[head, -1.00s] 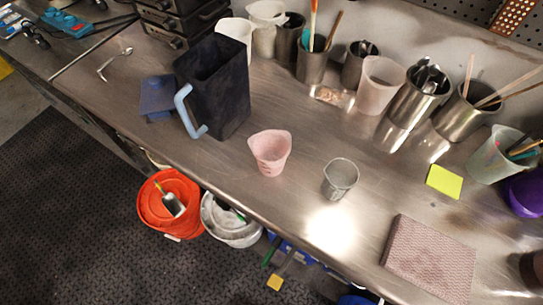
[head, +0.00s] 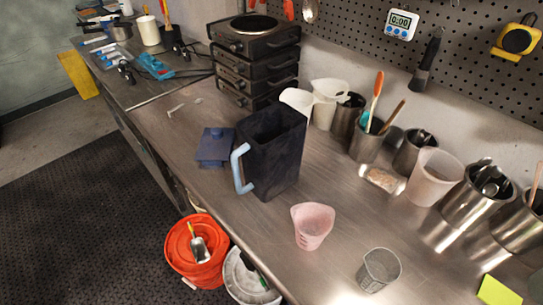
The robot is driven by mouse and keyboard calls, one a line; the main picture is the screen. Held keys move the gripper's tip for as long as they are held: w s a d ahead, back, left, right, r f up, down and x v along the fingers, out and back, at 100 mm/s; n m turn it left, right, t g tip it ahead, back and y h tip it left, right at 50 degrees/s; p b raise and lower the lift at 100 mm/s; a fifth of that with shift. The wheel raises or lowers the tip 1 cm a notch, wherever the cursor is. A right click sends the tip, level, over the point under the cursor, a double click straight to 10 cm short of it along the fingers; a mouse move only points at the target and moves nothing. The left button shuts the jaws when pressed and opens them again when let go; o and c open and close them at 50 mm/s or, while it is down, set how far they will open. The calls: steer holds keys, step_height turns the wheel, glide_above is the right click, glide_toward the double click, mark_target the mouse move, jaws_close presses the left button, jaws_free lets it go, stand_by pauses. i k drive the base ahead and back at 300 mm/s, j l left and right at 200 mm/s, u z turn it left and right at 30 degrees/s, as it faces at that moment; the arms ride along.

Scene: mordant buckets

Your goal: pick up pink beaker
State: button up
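The pink beaker (head: 312,228) stands upright on the steel workbench (head: 330,268), near its front edge. It looks empty and nothing touches it. A dark pitcher with a light blue handle (head: 272,152) stands behind it to the left. A small clear grey beaker (head: 379,270) stands to its right, nearer the camera. My gripper is not in view.
Steel cups with utensils and white beakers line the wall; a translucent beaker (head: 432,178) stands among them. Stacked hotplates (head: 254,62) stand behind. Orange (head: 185,263) and white (head: 240,282) buckets are on the floor. Bench around the pink beaker is clear.

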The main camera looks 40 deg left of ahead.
mark_target(313, 222)
steer(key=j+u, duration=0.35)
steer(key=j, duration=0.15)
steer(key=j+u, duration=0.35)
steer(key=j, duration=0.15)
steer(key=j+u, duration=0.35)
steer(key=j, duration=0.15)
